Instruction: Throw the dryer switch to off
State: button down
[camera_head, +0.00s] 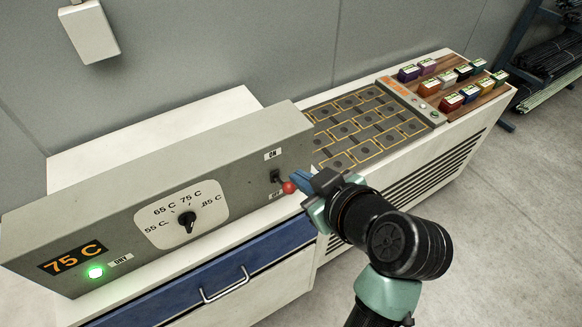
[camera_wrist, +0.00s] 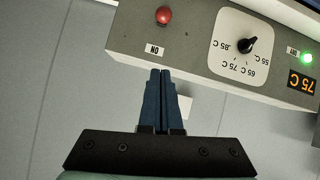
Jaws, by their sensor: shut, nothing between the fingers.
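The dryer control box (camera_head: 130,185) is a grey slanted panel with a switch (camera_head: 275,176) at its right end. The switch has a red ball knob (camera_head: 289,187), between an ON label (camera_head: 272,154) above and a partly hidden OFF label (camera_head: 276,195) below. The knob looks nearer the OFF label, but the lever's exact setting is hard to tell. My gripper (camera_head: 297,177) is shut and empty, its blue fingers just right of the knob; contact cannot be told. In the wrist view, the shut fingers (camera_wrist: 160,73) point toward the ON label, with the red knob (camera_wrist: 163,15) beyond.
A dial (camera_head: 187,219) points near 75 C. The display (camera_head: 73,258) reads 75 C and a green lamp (camera_head: 95,271) is lit. A blue drawer (camera_head: 210,270) lies below. A grid panel (camera_head: 365,125) and several coloured boxes (camera_head: 450,80) stand to the right.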

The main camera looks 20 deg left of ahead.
jog(key=p, duration=0.2)
send_over(290, 186)
jog(key=s+a, duration=0.1)
notch_tip(290, 186, down, 4)
jog(key=f+p, duration=0.1)
jog(key=f, duration=0.2)
jog(key=shift+d+f+p, duration=0.15)
jog(key=shift+d+p, duration=0.2)
jog(key=shift+d+f, duration=0.25)
jog(key=shift+f, duration=0.35)
jog(key=shift+f, duration=0.1)
jog(key=shift+s+f+b, duration=0.1)
jog(key=shift+f+b, duration=0.05)
jog(key=shift+b, duration=0.7)
jog(key=shift+d+t+y, duration=0.25)
jog(key=shift+t+y, duration=0.05)
jog(key=shift+b, duration=0.4)
